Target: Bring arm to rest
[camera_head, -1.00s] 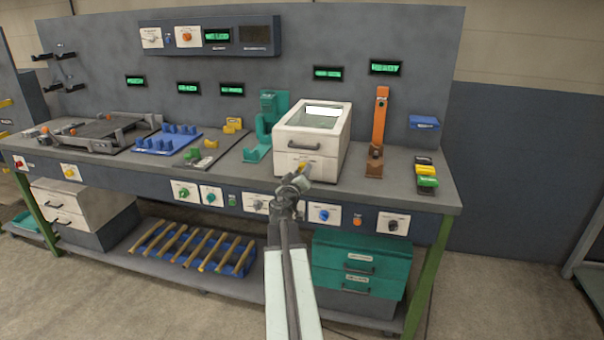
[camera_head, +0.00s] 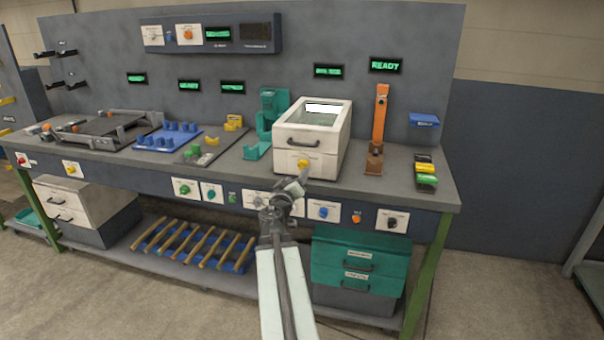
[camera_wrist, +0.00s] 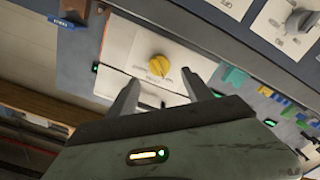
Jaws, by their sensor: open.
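My gripper (camera_head: 302,180) is in front of the white box-shaped machine (camera_head: 336,130) on the bench, near the yellow knob (camera_head: 303,164) on its front. In the wrist view, my gripper's two fingers (camera_wrist: 162,92) stand apart with nothing between them. The yellow knob (camera_wrist: 159,65) shows on a white panel beyond the fingertips, and I see no contact with it. My arm reaches up from the bottom of the head view.
The bench front carries several knob panels, one with a blue knob (camera_head: 323,212). An orange stand (camera_head: 379,130) is right of the machine and a teal stand (camera_head: 259,145) left. Below are a teal drawer unit (camera_head: 340,262) and a blue tray of wooden sticks (camera_head: 245,266).

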